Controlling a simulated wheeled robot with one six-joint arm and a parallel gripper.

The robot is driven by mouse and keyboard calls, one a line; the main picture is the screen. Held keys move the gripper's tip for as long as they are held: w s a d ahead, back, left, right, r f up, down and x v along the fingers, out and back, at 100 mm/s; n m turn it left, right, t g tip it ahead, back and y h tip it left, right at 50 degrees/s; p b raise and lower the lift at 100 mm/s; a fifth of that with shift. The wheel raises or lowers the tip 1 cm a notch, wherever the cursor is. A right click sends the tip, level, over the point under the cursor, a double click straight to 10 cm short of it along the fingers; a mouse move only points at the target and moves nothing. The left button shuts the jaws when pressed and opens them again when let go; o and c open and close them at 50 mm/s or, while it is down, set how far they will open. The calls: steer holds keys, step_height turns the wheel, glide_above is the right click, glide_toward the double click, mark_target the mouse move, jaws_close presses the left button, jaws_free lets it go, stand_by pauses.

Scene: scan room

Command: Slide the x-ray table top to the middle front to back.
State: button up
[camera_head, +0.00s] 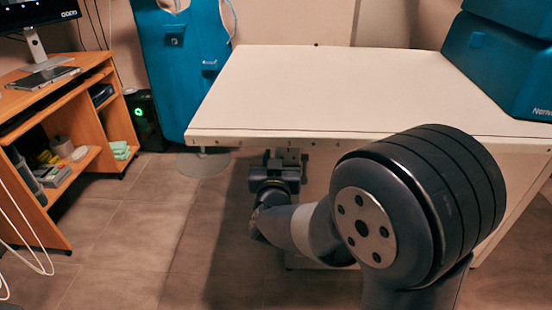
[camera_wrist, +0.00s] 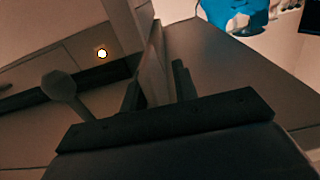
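The x-ray table top (camera_head: 320,90) is a wide white slab with a bare upper face, its front edge toward me. My gripper (camera_head: 290,158) is at and just under that front edge, left of the middle. In the wrist view the two dark fingers of my gripper (camera_wrist: 157,90) stand on either side of a thin, pale upright panel (camera_wrist: 155,65), which looks like the table top's edge. Whether the fingers press on it cannot be told. My arm hides part of the table base.
Blue boxes (camera_head: 495,60) stand on the table's right end. A blue apron-like item (camera_head: 180,70) hangs behind the left end. A wooden desk (camera_head: 60,115) with a monitor is at far left. The tiled floor between desk and table is clear. A grey knobbed stalk (camera_wrist: 62,85) shows beside the fingers.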

jaws_close()
stand_by(0.4)
steer(key=w, duration=0.8)
steer(key=shift+d, duration=0.15)
steer(key=shift+o, duration=0.3)
jaws_free()
